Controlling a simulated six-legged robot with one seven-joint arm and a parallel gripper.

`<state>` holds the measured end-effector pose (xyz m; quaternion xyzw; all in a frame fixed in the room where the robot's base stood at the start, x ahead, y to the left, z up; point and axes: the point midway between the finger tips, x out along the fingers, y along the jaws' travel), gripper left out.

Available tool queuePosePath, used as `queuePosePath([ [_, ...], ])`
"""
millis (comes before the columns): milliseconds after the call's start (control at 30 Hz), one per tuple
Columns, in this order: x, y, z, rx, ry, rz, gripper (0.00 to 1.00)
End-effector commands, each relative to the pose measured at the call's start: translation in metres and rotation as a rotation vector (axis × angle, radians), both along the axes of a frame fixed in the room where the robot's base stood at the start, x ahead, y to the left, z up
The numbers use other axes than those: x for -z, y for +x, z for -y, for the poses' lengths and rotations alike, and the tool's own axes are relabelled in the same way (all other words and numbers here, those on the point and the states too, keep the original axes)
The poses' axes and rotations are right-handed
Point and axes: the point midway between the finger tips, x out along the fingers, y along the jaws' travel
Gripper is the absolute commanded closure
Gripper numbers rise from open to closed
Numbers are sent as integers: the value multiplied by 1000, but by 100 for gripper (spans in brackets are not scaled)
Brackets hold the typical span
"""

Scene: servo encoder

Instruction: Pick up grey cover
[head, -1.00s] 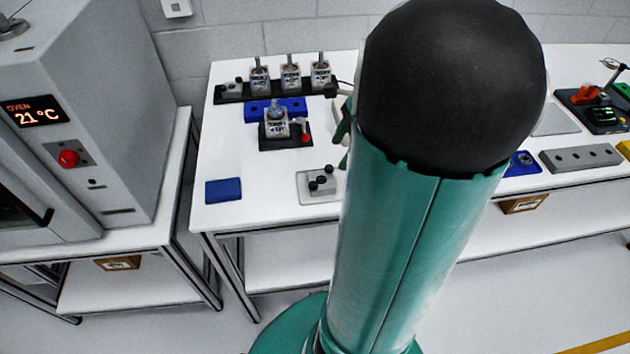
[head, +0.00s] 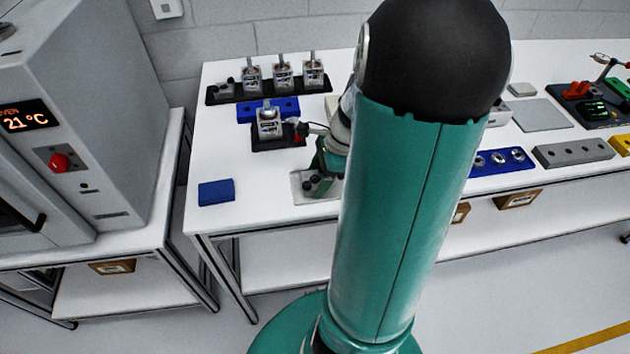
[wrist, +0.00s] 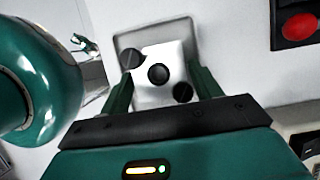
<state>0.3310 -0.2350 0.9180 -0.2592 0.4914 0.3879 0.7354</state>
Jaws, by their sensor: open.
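The grey cover (wrist: 158,97) is a light grey block with several round black knobs across it, in the middle of the wrist view. It sits on a flat grey tray (wrist: 130,40). In the head view the cover (head: 316,187) is near the table's front edge, partly hidden by my arm. My gripper (wrist: 162,88) is open, with one green finger on each side of the cover. I cannot tell whether the fingers touch it. In the head view my gripper is just above the cover, mostly behind my arm.
A blue block (head: 216,192) lies to the left on the white table (head: 250,210). A dark fixture with a metal-topped unit (head: 268,124) stands behind the cover. A blue tray (head: 500,161) and a grey block with holes (head: 572,152) are to the right.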

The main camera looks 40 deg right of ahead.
Motion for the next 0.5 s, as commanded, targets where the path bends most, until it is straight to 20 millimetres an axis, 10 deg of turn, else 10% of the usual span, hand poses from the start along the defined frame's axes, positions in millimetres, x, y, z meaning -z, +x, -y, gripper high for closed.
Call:
queuePosePath([
  [200,0,0,0,0,0,0,68],
  [500,-3,0,0,-1,-2,1,68],
])
